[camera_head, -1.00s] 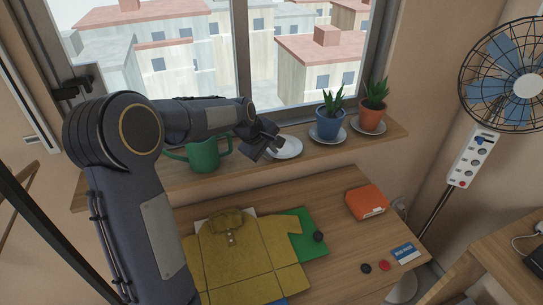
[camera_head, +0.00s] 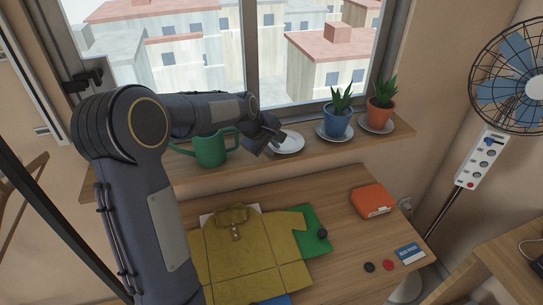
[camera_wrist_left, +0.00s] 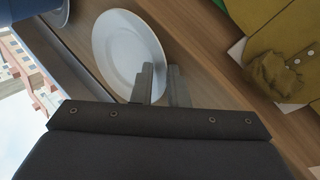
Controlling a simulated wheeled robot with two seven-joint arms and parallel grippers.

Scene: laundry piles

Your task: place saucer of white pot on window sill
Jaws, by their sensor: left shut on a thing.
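The white saucer (camera_head: 290,144) is at the window sill (camera_head: 330,148), between the green watering can and the blue pot. It is empty and looks about level; I cannot tell whether it rests fully on the sill. It also shows in the left wrist view (camera_wrist_left: 126,48). My left gripper (camera_head: 272,143) reaches it from the left and is shut on its rim. In the left wrist view the two fingers (camera_wrist_left: 160,84) are at the saucer's near edge. No white pot shows. My right gripper is not in view.
A green watering can (camera_head: 211,148) stands left of the saucer. A blue pot (camera_head: 336,124) and an orange pot (camera_head: 379,114), both with plants on saucers, stand to the right. Below, the table (camera_head: 335,215) holds a folded yellow shirt (camera_head: 245,255) and an orange box (camera_head: 371,200).

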